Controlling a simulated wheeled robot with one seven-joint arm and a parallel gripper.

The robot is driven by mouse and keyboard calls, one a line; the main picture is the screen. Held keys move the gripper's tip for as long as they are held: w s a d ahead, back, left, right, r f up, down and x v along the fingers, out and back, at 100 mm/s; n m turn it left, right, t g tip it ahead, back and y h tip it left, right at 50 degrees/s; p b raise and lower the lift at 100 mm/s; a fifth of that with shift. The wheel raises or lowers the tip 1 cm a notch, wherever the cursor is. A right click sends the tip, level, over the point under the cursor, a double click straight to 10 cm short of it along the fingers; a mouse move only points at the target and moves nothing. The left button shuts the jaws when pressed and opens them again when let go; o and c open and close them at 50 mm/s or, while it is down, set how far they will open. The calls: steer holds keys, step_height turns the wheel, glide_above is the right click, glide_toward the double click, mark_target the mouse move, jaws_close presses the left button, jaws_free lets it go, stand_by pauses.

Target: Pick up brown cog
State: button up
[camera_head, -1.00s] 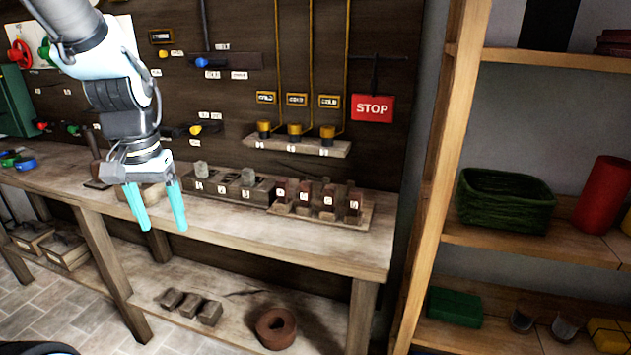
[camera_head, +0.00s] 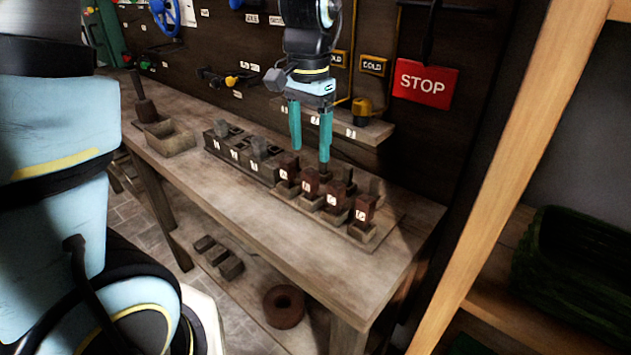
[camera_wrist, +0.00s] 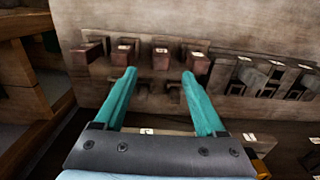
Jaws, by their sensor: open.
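No toothed brown wheel is clear in any view. Several brown labelled blocks stand in a row in a wooden rack (camera_head: 386,244) on the workbench; one brown block (camera_head: 364,208) is at its right end. In the wrist view, brown blocks (camera_wrist: 160,58) lie ahead of and between the fingers. A thick brown ring (camera_head: 284,306) lies on the shelf under the bench. My gripper (camera_head: 310,155) points down over the brown row, its teal fingers apart and nothing between them. In the wrist view my gripper (camera_wrist: 158,73) is also empty. Whether a fingertip touches a block I cannot tell.
A row of grey blocks (camera_head: 258,148) adjoins on the left. A small ledge (camera_head: 360,128) with a yellow-topped fitting and a STOP sign (camera_head: 426,82) are on the wall behind. A wooden shelf post (camera_head: 520,170) stands at right. The front bench top (camera_head: 240,200) is clear.

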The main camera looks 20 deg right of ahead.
mark_target(310, 171)
steer(key=shift+w+f+p, duration=0.1)
steer(key=shift+f+p, duration=0.75)
steer(key=shift+f, duration=3.1)
jaws_close()
